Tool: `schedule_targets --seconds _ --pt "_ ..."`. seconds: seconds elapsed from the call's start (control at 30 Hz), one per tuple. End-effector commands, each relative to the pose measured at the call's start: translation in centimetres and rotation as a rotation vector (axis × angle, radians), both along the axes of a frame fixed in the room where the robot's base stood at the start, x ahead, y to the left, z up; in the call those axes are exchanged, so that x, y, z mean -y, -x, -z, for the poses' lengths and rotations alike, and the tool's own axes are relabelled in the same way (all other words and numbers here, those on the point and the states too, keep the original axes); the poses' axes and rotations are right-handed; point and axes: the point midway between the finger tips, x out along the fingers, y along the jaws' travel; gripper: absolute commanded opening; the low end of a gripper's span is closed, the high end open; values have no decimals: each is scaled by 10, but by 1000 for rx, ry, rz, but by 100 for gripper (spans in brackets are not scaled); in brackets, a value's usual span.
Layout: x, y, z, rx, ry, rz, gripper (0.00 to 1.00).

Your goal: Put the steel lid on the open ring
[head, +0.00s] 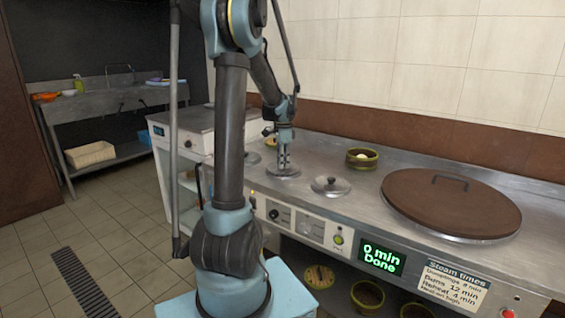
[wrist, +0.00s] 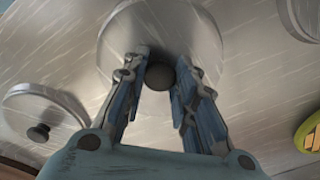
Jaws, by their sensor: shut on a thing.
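A steel lid (head: 283,175) is under my gripper (head: 285,163) on the steel counter in the head view. In the wrist view the lid (wrist: 125,45) lies below the fingers, and its dark round knob (wrist: 160,76) is between the fingertips of my gripper (wrist: 159,80). My gripper is shut on this knob. I cannot tell whether the lid rests on the counter or is just above it. I cannot pick out an open ring with certainty; the lid and my gripper hide part of the counter.
Another steel lid (head: 330,186) with a dark knob sits to the right. A round steel disc (head: 252,158) is to the left. A bamboo steamer (head: 362,158) stands behind. A large brown lid (head: 452,202) covers the right side. A tiled wall (head: 440,60) bounds the back.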

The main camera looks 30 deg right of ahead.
Motion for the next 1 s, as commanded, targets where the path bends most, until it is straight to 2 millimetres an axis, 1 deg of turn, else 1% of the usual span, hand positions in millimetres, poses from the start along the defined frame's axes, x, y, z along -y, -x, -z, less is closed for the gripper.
schedule_targets --seconds 0.4,0.43,0.47,0.77,1.0 --pt "0 0 7 0 0 0 0" --pt "0 0 7 0 0 0 31" --pt "0 0 7 0 0 0 35" --pt "0 0 7 0 0 0 35" --pt "0 0 -5 0 0 0 35"
